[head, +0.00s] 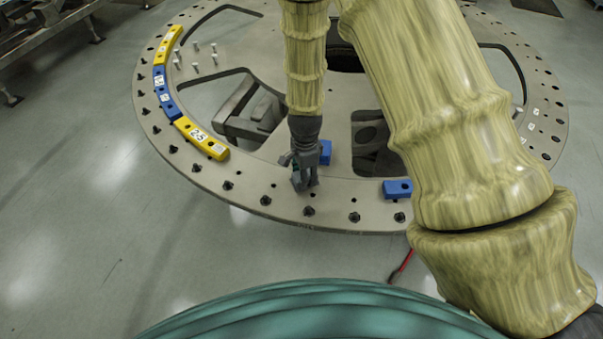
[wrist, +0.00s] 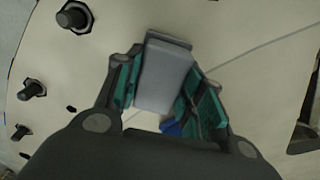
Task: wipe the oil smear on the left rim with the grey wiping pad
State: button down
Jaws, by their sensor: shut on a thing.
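My gripper (head: 303,178) is over the near rim of the turret plate (head: 243,188), pointing down. In the wrist view its teal-lined fingers (wrist: 156,90) are shut on the grey wiping pad (wrist: 165,72), a pale block held between them. The pad is close above or on the plate; I cannot tell whether it touches. The left rim carries yellow and blue numbered segments (head: 201,139). I cannot make out the oil smear in either view.
A blue block (head: 325,152) stands just right of my gripper, and another (head: 397,189) lies on the near right rim. Bolts (head: 309,211) line the outer edge. Several small upright pins (head: 196,57) stand at the far left. The plate has large openings.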

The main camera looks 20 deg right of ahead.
jog(key=shift+s+d+p, duration=0.15)
jog(key=shift+s+d, duration=0.4)
jog(key=shift+d, duration=0.15)
jog(key=shift+s+d+p, duration=0.15)
jog(key=shift+s+d, duration=0.35)
jog(key=shift+d, duration=0.2)
jog(key=shift+w+a+r+p, duration=0.1)
jog(key=shift+w+a+p, duration=0.25)
jog(key=shift+w+a, duration=0.55)
jog(key=shift+w+a+f+p, duration=0.1)
jog(key=shift+w+a+p, duration=0.45)
jog(key=shift+a, duration=0.7)
jog(key=shift+w+a+r+p, duration=0.1)
jog(key=shift+w+a+p, duration=0.1)
jog(key=shift+w+a, duration=1.3)
jog(key=shift+a, duration=0.35)
jog(key=shift+w+a, duration=0.55)
jog(key=shift+a, duration=0.35)
jog(key=shift+p, duration=0.3)
jog(key=shift+r+p, duration=1.95)
jog(key=shift+r, duration=0.9)
jog(key=shift+r, duration=0.1)
jog(key=shift+r+p, duration=0.4)
jog(key=shift+r, duration=1)
